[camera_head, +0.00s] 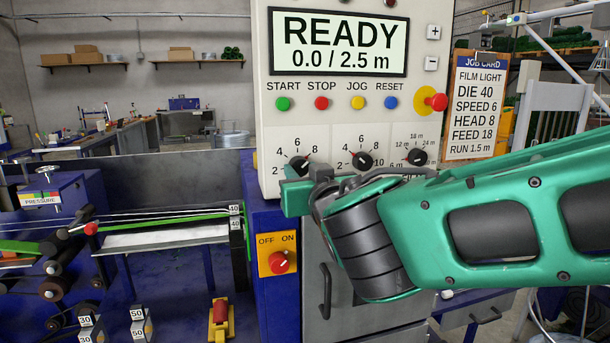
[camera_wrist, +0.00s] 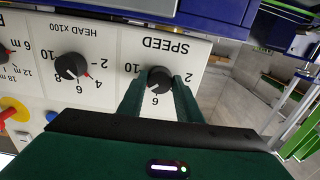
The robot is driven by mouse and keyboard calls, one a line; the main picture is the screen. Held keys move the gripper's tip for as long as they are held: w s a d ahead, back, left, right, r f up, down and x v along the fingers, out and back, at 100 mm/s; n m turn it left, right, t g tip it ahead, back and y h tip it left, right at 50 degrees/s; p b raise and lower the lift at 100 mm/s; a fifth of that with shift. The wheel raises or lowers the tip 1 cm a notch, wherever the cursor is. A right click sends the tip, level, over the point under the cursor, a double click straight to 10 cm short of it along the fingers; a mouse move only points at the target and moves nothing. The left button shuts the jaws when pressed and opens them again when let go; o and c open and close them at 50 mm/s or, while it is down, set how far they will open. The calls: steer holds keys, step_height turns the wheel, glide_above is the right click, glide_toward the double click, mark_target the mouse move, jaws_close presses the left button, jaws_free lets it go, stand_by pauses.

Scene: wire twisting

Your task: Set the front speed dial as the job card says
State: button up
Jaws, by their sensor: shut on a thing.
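The speed dial (camera_head: 299,163) is the leftmost black knob on the control panel. In the wrist view the dial (camera_wrist: 160,79) sits under the upside-down word SPEED; the 2, 6 and 10 show, and the fingers hide other marks. The job card (camera_head: 477,106) reads FILM LIGHT, DIE 40, SPEED 6, HEAD 8, FEED 18, RUN 1.5 m.
The head dial (camera_head: 362,161) and the feed dial (camera_head: 418,157) are to the right. Above are coloured buttons, a red emergency stop (camera_head: 437,102) and a screen (camera_head: 338,43) reading READY, 0.0 / 2.5 m. A red OFF/ON switch (camera_head: 279,262) is below left.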

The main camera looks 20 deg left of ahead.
steer(key=shift+d, duration=0.1)
steer(key=n, duration=0.5)
steer(key=shift+w+d, duration=0.1)
steer(key=n, duration=0.4)
steer(key=shift+n, duration=0.3)
stand_by(0.3)
steer(key=o, duration=1)
steer(key=shift+o, duration=0.2)
